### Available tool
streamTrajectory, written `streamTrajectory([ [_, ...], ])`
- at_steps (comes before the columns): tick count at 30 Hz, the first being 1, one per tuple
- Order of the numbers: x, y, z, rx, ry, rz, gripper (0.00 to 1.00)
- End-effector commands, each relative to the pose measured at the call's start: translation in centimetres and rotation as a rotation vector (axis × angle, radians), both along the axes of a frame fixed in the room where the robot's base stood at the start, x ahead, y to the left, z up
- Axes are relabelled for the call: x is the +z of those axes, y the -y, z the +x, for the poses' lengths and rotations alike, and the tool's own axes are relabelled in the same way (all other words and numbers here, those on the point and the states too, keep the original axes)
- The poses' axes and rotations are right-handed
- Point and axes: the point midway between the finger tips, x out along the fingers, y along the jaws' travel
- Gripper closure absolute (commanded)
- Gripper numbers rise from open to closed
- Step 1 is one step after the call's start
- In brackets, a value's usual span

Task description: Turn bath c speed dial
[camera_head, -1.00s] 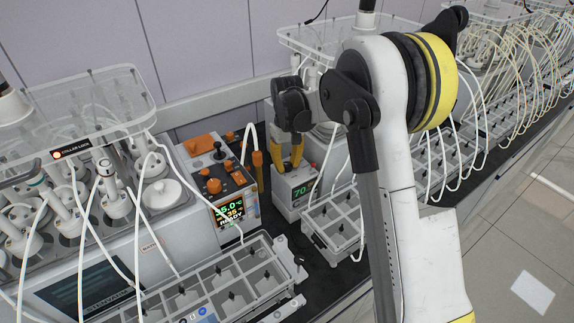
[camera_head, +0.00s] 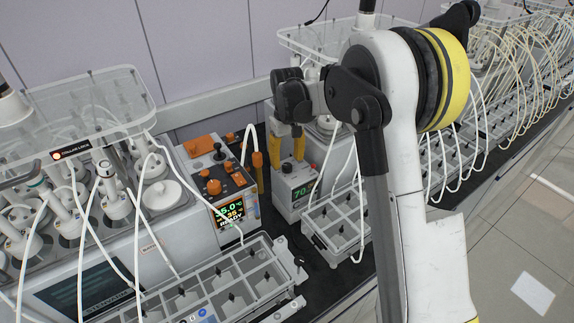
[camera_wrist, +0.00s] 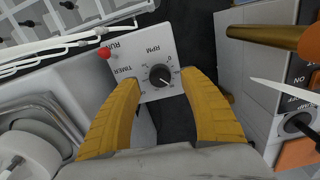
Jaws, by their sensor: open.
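The speed dial is a round black knob (camera_wrist: 160,75) on a small white control box (camera_wrist: 151,52) marked RPM, TIMER and RUN in the wrist view. The box also shows in the head view (camera_head: 291,203), with a green 70 on its display. No bath letter is readable on it. My gripper (camera_wrist: 160,82) is open, its two yellow fingers spread on either side of the dial with a visible gap around it. In the head view my gripper (camera_head: 286,153) points down just over the box top, and the dial shows as a small dark spot between the fingertips.
Left of the box stands another control unit (camera_head: 211,182) with orange knobs and a lit READY screen. An orange fitting (camera_head: 258,172) with a white tube stands close between them. A grey compartment tray (camera_head: 330,222) sits front right of the box. A red button (camera_wrist: 104,53) is beside the dial.

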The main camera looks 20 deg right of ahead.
Motion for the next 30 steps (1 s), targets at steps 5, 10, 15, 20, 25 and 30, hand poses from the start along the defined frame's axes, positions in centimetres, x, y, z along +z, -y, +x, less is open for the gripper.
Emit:
streamTrajectory([
  [5,4.2,0.0,0.0,0.000,0.000,0.000,0.48],
  [10,7.5,0.0,0.0,0.000,0.000,0.000,0.48],
  [15,9.2,0.0,0.0,0.000,0.000,0.000,0.48],
  [20,9.5,0.0,0.0,0.000,0.000,0.000,0.48],
  [25,9.5,0.0,0.0,0.000,0.000,0.000,0.48],
  [30,10.1,0.0,-1.4,-0.010,0.028,0.000,0.48],
])
